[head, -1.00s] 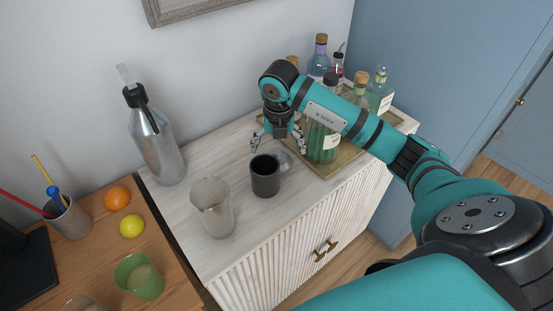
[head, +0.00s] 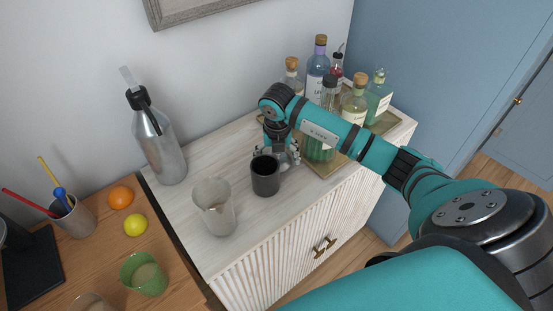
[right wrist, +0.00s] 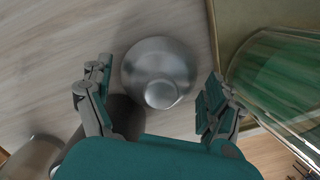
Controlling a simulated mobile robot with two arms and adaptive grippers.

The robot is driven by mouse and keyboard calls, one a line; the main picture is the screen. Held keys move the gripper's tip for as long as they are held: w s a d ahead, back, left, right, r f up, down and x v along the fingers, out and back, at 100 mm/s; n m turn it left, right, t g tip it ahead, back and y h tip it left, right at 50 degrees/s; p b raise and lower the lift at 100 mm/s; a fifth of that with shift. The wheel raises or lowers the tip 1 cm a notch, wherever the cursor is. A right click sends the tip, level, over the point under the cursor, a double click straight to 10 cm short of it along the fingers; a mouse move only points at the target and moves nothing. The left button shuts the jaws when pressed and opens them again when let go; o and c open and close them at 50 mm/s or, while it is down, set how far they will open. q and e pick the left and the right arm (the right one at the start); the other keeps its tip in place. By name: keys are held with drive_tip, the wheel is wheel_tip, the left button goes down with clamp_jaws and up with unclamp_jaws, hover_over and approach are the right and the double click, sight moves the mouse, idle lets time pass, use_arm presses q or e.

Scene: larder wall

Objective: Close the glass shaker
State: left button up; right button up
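A tall clear glass vessel (head: 215,208), which looks like the glass shaker, stands upright and open-topped near the cabinet's front left edge. A silver metal dome with a small round knob, seemingly its lid (right wrist: 160,80), sits on the white wood top, right of a dark cup (head: 265,178). My right gripper (head: 280,158) points down over the lid. In the right wrist view its fingers are spread on either side of the lid, with gaps showing. The lid is mostly hidden by the gripper in the head view. My left gripper is not in view.
A tray (head: 328,168) of several bottles stands close right of my right gripper; a green bottle (right wrist: 280,75) is nearest. A steel siphon bottle (head: 158,145) stands at the back left. A lower wooden table holds an orange (head: 121,197), a lemon (head: 135,225) and a green cup (head: 143,275).

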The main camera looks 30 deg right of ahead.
drive_tip(key=c, duration=1)
drive_tip(key=shift+c, duration=0.2)
drive_tip(key=shift+r, duration=0.15)
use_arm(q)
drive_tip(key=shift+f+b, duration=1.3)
use_arm(e)
wheel_tip(320, 180, up, 18)
